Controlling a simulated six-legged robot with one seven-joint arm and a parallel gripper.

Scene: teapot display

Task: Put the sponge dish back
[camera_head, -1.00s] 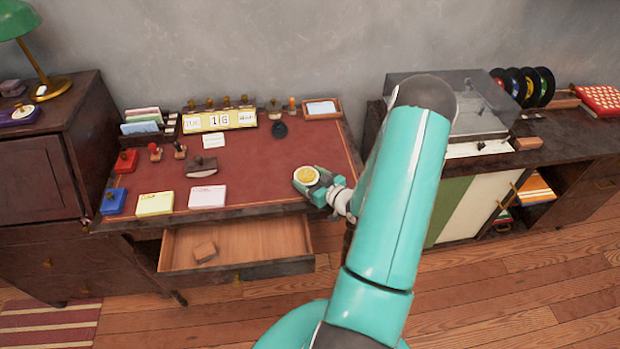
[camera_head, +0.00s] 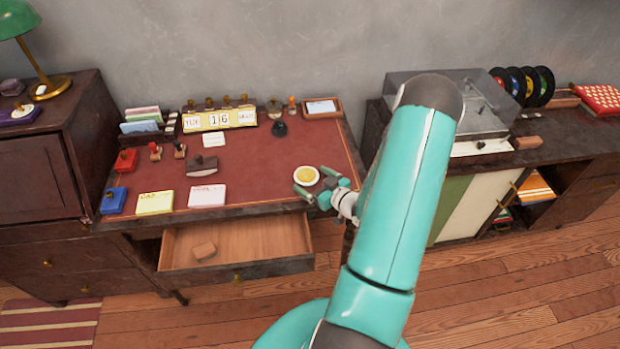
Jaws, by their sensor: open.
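The sponge dish (camera_head: 306,176), a small round white dish with a yellow sponge, sits on the red desk top (camera_head: 255,160) near its right front part. My gripper (camera_head: 314,180) is at the dish, coming from the lower right. Its teal fingers are spread apart, one at the dish's lower left side and one at its upper right. Whether a finger touches the dish is too small to tell.
Note pads, stamps and ink pads stand on the left. A calendar (camera_head: 219,120), a black round object (camera_head: 279,129) and a framed tray (camera_head: 321,108) line the back. The desk middle is clear.

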